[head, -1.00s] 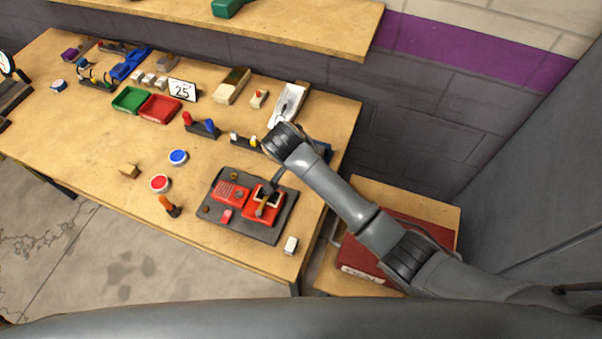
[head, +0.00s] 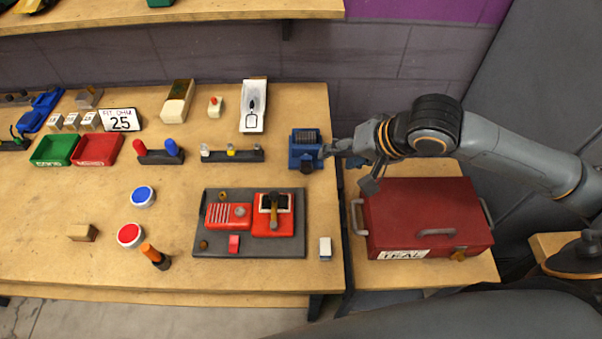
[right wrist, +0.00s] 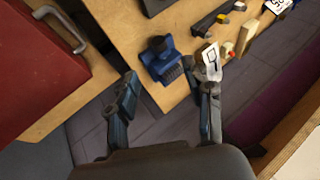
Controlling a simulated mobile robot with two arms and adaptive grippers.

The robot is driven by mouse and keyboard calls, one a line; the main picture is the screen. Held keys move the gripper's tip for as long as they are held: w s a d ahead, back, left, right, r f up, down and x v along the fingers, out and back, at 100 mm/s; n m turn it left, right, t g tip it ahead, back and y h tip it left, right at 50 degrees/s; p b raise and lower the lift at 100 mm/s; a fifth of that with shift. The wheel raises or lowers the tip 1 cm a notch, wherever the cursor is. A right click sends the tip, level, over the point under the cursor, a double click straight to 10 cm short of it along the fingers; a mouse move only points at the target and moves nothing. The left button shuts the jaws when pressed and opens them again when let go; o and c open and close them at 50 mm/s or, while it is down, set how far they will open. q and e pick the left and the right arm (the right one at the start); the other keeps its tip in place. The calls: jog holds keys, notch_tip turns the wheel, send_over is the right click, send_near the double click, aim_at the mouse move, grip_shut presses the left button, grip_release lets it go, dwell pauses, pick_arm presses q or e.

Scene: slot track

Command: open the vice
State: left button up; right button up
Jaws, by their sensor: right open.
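The vice (head: 306,149) is a small blue block-like device with a dark ridged top, at the right edge of the workbench. My right gripper (head: 338,150) is just to the right of the vice, beyond the bench edge. In the right wrist view my gripper (right wrist: 163,86) is open and empty, with the vice ahead between its spread fingers. I cannot tell whether a finger touches the vice. The state of the vice's jaws is too small to tell. My left gripper is not in view.
A red toolbox (head: 428,218) stands on a lower side table below my right arm. A dark mat (head: 215,245) with red parts lies in front of the vice. A black rack (head: 231,154) and a white tray (head: 254,104) are to its left. A wall rises behind.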

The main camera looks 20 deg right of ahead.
aim_at(309, 169)
jog(key=x, duration=1.3)
jog(key=shift+w+f, duration=0.2)
jog(key=shift+f, duration=0.05)
jog(key=shift+d, duration=0.1)
grip_shut()
